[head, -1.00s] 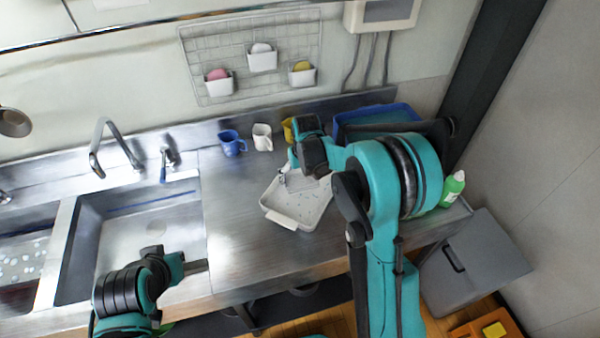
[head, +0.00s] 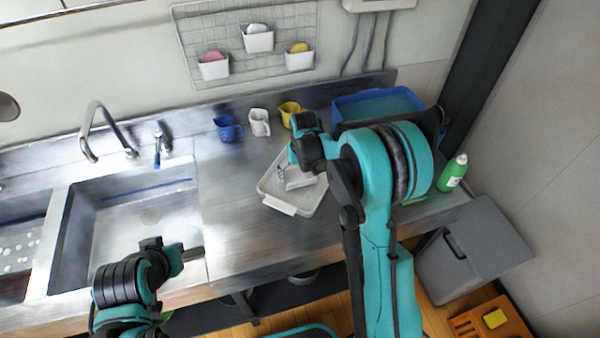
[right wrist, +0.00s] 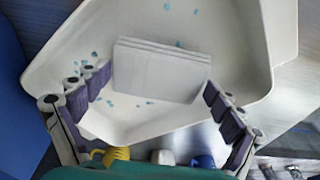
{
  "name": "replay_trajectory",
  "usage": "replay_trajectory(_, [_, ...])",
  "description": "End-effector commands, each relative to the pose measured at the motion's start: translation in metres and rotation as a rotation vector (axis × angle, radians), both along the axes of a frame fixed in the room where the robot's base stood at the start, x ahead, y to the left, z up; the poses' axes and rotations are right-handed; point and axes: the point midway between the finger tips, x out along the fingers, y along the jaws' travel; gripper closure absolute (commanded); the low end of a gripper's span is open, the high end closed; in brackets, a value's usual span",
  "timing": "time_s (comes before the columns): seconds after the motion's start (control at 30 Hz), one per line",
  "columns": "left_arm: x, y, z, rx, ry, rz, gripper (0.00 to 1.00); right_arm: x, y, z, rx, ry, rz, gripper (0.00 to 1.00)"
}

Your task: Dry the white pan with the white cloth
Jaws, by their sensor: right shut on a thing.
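The white pan (head: 308,204) stands on the steel counter right of the sink. In the right wrist view, blue water drops dot the inside of the pan (right wrist: 262,45). The folded white cloth (right wrist: 158,70) is between the purple-padded fingers of my right gripper (right wrist: 155,88), over the pan's inside. The cloth also shows in the head view (head: 297,178). My right gripper (head: 288,170) is shut on the cloth; whether the cloth touches the pan floor is unclear. My left gripper (head: 194,254) hangs over the sink's front right corner, away from the pan; its opening is unclear.
A blue cup (head: 227,128), a white cup (head: 259,123) and a yellow cup (head: 288,111) stand behind the pan. A blue bin (head: 345,104) is at the back right, a green bottle (head: 453,172) at the right end. The counter left of the pan is clear.

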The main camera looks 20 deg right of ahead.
Motion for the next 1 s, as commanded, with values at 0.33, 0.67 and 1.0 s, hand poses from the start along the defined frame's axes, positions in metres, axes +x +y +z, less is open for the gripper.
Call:
replay_trajectory(0.33, [0.000,0.000,-0.002,0.000,0.000,0.000,1.00,0.000,0.000,-0.003,0.000,0.000,0.000,0.29])
replay_trajectory(0.67, [0.000,0.000,-0.008,0.000,0.000,0.000,1.00,0.000,0.000,-0.010,0.000,0.000,0.000,0.29])
replay_trajectory(1.0, [0.000,0.000,-0.014,0.000,0.000,0.000,1.00,0.000,0.000,-0.016,0.000,0.000,0.000,0.29])
